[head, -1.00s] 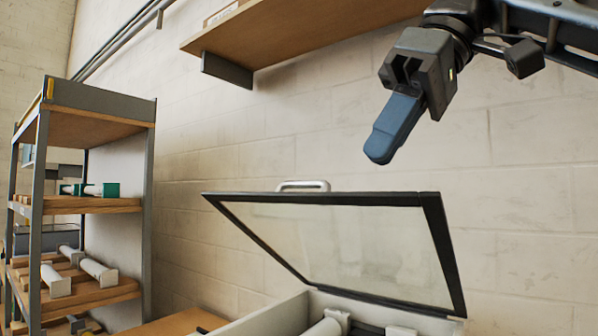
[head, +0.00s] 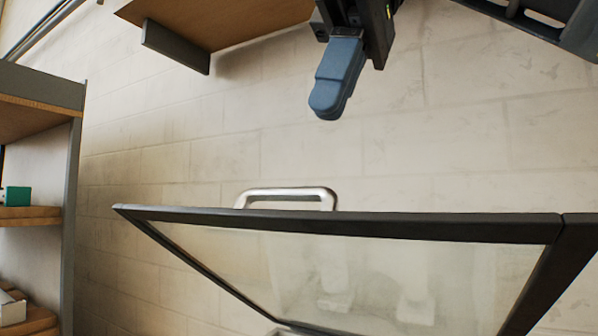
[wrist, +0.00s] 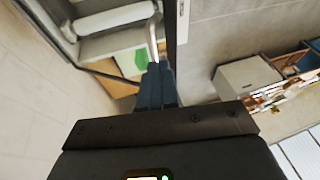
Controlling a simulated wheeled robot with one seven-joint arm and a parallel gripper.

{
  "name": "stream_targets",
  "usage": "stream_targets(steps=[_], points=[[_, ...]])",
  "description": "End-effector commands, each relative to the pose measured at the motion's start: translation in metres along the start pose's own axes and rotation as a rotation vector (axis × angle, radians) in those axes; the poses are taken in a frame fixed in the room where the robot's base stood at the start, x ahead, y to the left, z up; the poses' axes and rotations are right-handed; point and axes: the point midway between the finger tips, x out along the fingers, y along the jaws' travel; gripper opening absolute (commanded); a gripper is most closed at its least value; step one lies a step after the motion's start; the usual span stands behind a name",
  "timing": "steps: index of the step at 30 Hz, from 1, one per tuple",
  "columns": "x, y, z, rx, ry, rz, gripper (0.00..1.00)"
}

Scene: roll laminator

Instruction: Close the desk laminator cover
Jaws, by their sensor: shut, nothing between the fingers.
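The laminator cover (head: 350,224) stands raised, a clear panel in a black frame, tilted open. Its silver handle (head: 288,192) sticks up behind the top edge. My gripper (head: 330,100) has blue fingers, shut and empty, pointing down. It hangs above and a little right of the handle, apart from it. In the wrist view my blue fingertips (wrist: 156,72) are together, close in the picture to a thin upright edge that looks like the cover seen edge-on. The pale rollers (wrist: 112,18) of the laminator show at upper left there. The laminator body is mostly out of the head view.
A wooden wall shelf (head: 225,30) juts out at the top, left of my gripper. A storage rack (head: 70,190) stands at the left edge. A pale block wall (head: 450,130) is behind the cover. In the wrist view a white box (wrist: 246,75) lies to the right.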

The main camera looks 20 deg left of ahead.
Motion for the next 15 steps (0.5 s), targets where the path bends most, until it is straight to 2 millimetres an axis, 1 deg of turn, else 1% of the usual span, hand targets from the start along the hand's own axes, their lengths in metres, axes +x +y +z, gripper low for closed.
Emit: stream_targets(steps=[1,8,15], points=[[0.012,0.000,0.000,-0.004,0.000,-0.004,0.00],[0.056,0.000,0.000,-0.003,0.002,-0.004,0.00],[0.078,-0.013,0.008,0.000,0.001,0.001,0.00]])
